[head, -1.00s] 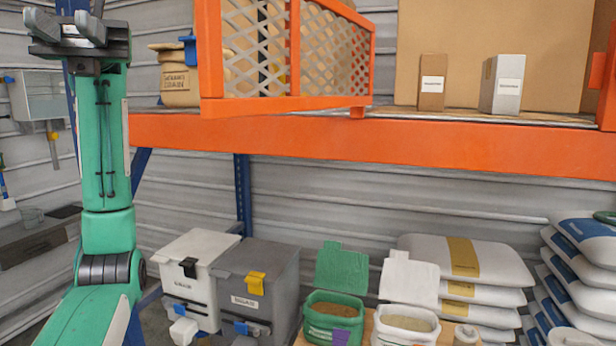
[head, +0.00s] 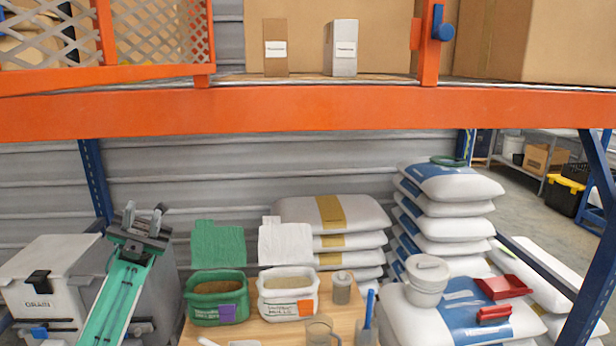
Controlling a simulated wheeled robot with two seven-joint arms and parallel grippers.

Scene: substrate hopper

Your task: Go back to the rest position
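My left gripper (head: 143,222) is at the lower left in the head view, at the end of the green arm that rises from the bottom edge. Its two grey fingers stand apart with nothing between them. It is in front of the grey bin and to the left of the open green sack (head: 217,297), apart from the sack. My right gripper is not in the picture.
An orange shelf beam (head: 300,112) crosses above. A white bin (head: 45,285) stands left. An open white sack (head: 288,292) and a metal canister (head: 342,287) are on the wooden table (head: 262,328). Stacked bags (head: 450,222), a white bucket (head: 427,280) and red scoop (head: 503,287) are right.

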